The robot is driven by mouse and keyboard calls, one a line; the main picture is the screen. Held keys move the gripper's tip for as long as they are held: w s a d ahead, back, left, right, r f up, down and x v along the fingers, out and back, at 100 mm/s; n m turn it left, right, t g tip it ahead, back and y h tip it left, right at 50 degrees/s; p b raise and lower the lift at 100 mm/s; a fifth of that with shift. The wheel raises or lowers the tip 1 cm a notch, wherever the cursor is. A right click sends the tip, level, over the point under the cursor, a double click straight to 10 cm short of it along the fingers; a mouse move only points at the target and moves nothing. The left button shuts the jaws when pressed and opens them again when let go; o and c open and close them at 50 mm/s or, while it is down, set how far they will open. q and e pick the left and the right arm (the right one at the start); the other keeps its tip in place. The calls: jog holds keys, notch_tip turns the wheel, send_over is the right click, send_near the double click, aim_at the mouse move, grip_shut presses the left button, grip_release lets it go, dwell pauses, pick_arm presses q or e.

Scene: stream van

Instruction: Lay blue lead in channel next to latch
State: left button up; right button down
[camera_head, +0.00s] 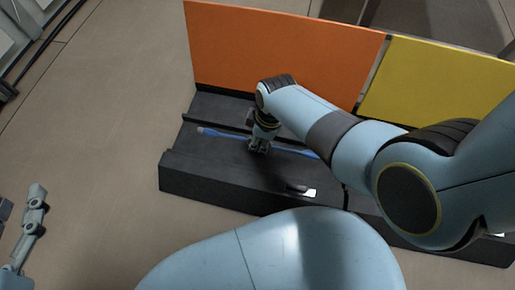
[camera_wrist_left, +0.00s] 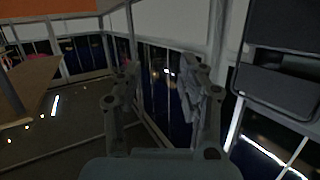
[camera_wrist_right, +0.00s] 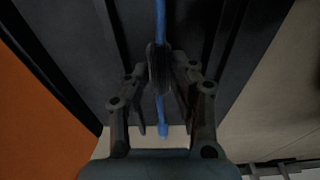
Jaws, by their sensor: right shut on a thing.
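The blue lead (camera_head: 222,134) is a thin straight blue piece with a paler left end, lying across the black case (camera_head: 200,182) in the head view. My right gripper (camera_head: 258,147) points down and is shut on the lead near its middle. In the right wrist view the lead (camera_wrist_right: 161,25) runs between the fingers (camera_wrist_right: 160,95), with a dark oval piece around it there. Whether the lead touches the channel floor cannot be told. A small bright metal piece (camera_head: 309,192), possibly the latch, sits near the case's front edge. My left gripper (camera_wrist_left: 160,95) is open and empty, away from the case.
An orange panel (camera_head: 285,45) and a yellow panel (camera_head: 440,80) stand upright along the back of the case. My right arm covers the case's right part. Bare floor (camera_head: 100,130) lies to the left. The left wrist view shows a brown tabletop (camera_wrist_left: 30,85) and windows.

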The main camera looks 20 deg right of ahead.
aim_at(258, 147)
jog(key=shift+s+a+f+b, duration=0.15)
jog(key=shift+a+f+b, duration=0.2)
jog(key=shift+a+f, duration=0.15)
jog(key=shift+s+d+f+b, duration=0.1)
jog(key=shift+f+b, duration=0.65)
jog(key=shift+f, duration=0.2)
jog(key=shift+f+b, duration=0.75)
jog(key=shift+f, duration=0.1)
pick_arm(q)
jog(key=w+d+r+m+t+h, duration=0.1)
jog(key=r+t, duration=0.4)
jog(key=r, duration=0.7)
jog(key=w+d+r+m+t+h, duration=0.1)
jog(key=w+r+m+t+h, duration=0.2)
jog(key=r, duration=0.8)
jog(key=t+h, duration=0.2)
jog(key=t, duration=0.1)
jog(key=shift+d+r+m, duration=0.3)
jog(key=shift+d+r, duration=0.05)
pick_arm(e)
jog(key=shift+f, duration=0.1)
pick_arm(q)
jog(key=shift+r+h, duration=0.35)
jog(key=shift+h, duration=0.15)
pick_arm(e)
jog(key=c, duration=1.1)
grip_release()
